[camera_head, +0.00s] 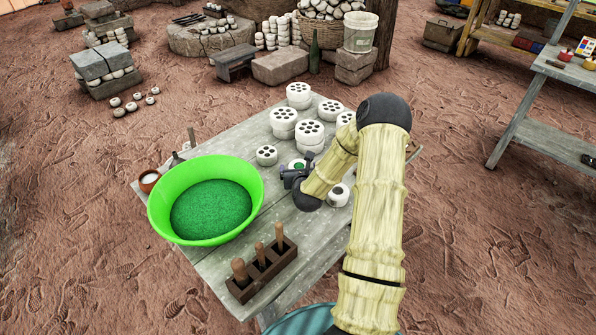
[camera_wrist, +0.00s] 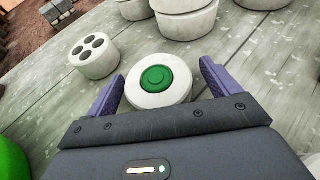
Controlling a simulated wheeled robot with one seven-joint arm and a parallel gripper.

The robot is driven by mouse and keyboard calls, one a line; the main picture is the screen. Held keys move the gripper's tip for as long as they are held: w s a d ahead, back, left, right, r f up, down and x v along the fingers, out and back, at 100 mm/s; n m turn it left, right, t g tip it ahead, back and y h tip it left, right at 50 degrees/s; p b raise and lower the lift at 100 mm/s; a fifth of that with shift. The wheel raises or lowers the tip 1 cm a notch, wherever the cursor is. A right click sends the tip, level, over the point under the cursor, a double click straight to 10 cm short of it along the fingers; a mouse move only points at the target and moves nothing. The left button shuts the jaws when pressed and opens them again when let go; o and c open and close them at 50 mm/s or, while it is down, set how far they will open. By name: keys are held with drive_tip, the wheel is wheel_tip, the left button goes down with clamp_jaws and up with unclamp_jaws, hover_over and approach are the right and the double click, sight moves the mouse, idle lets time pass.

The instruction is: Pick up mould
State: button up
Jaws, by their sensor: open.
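A round white mould (camera_wrist: 143,93) with a green disc in its top sits on the grey table, low in the wrist view. It also shows, partly hidden by my gripper, in the head view (camera_head: 298,163). My gripper (camera_wrist: 161,76) is open, with one purple finger on each side of the mould. I cannot tell whether the fingers touch it. In the head view my gripper (camera_head: 288,178) is low over the table, and its fingertips are hard to make out.
A small white holed piece (camera_wrist: 95,56) stands left of the mould, with stacked white holed pieces (camera_head: 310,132) behind. A green basin (camera_head: 250,180) of green powder stands left. A wooden block (camera_head: 241,291) with upright tools sits at the front. A white cup-like piece (camera_head: 338,195) is to the right.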

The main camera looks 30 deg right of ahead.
drive_tip(key=shift+a, duration=0.1)
idle(0.3)
drive_tip(key=shift+r, duration=0.1)
drive_tip(key=c, duration=1.2)
wheel_tip(320, 180, up, 10)
drive_tip(key=shift+p, duration=0.5)
